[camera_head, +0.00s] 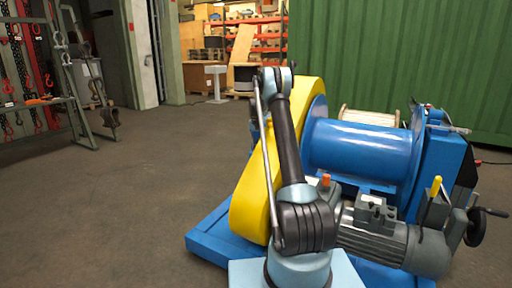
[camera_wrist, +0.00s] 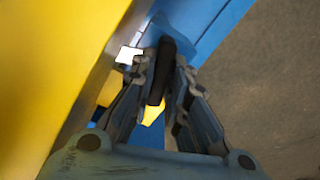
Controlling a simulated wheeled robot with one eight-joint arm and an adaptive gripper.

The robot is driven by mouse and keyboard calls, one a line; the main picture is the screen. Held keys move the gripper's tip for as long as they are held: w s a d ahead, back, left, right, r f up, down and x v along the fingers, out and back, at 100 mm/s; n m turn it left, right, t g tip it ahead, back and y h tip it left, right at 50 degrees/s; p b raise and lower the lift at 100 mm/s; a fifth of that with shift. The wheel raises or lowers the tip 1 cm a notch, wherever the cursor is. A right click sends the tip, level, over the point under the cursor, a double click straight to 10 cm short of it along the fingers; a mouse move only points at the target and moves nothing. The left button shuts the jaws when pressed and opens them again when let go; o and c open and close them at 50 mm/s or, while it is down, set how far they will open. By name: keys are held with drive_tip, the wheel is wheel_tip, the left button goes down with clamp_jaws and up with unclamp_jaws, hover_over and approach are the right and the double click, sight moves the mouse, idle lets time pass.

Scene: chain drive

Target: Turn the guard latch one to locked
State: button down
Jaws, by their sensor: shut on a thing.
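In the wrist view my gripper (camera_wrist: 161,72) is shut on a black bar-shaped handle (camera_wrist: 164,55), which I take to be guard latch one. The bar lies lengthwise between the two fingers. A small yellow piece (camera_wrist: 153,114) and a white-lit block (camera_wrist: 128,55) sit close by it. The large yellow guard (camera_wrist: 50,60) fills the left of the wrist view. In the head view the yellow guard (camera_head: 250,205) stands at the winch's left side. My arm covers part of it, and the gripper and latch are hidden there.
The blue winch drum (camera_head: 360,155) and grey motor (camera_head: 385,240) are right of my arm. A blue base frame (camera_head: 205,242) runs along the floor. Open floor lies to the left, with a chain rack (camera_head: 65,105) beyond. A green container (camera_head: 400,60) stands behind.

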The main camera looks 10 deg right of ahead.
sight(256, 144)
drive_tip(key=shift+n, duration=0.4)
drive_tip(key=c, duration=1.6)
unclamp_jaws()
drive_tip(key=shift+o, duration=0.2)
wheel_tip(256, 144, up, 12)
